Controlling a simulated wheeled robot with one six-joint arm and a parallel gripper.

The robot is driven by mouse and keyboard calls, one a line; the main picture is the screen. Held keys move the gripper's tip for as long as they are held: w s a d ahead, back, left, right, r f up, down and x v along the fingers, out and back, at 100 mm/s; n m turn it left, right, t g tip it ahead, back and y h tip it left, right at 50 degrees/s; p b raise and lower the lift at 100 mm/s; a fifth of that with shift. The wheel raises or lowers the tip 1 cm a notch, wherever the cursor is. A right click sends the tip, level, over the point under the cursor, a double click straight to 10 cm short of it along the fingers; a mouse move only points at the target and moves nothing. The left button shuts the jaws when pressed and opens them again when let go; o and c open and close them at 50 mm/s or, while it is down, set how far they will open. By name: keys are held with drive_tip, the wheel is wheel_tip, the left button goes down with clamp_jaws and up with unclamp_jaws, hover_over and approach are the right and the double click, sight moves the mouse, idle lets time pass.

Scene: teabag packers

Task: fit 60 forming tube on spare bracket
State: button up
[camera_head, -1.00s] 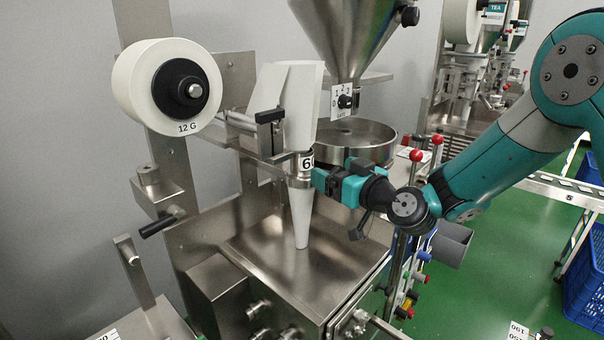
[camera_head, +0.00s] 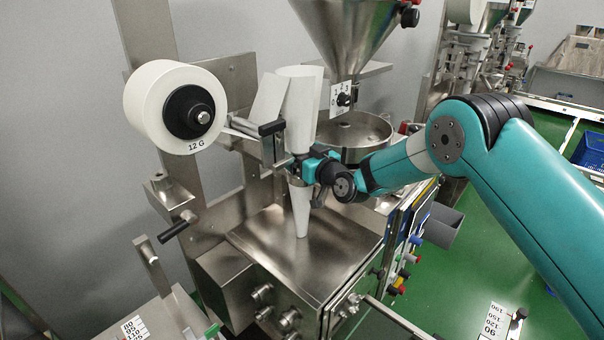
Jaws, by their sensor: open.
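A white forming tube (camera_head: 301,100) stands upright in the metal holder of the packing machine, with a wide collar on top and a narrow cone (camera_head: 300,210) below. No number shows on it now; my gripper covers its middle. My gripper (camera_head: 297,168) is open at the tube's narrow middle, with its fingers beside or around it; I cannot tell if they touch. Which part is the spare bracket I cannot tell.
A white film roll (camera_head: 146,102) marked 12 G is left of the tube. A steel hopper (camera_head: 345,35) and round pan (camera_head: 350,132) stand behind. Number plates (camera_head: 135,328) (camera_head: 494,320) show at the bottom.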

drive_tip(key=shift+w+a, duration=0.1)
drive_tip(key=shift+w, duration=0.05)
drive_tip(key=c, duration=1.6)
drive_tip(key=shift+r, duration=0.1)
drive_tip(key=shift+c, duration=0.2)
wheel_tip(320, 180, up, 28)
drive_tip(key=b, duration=0.9)
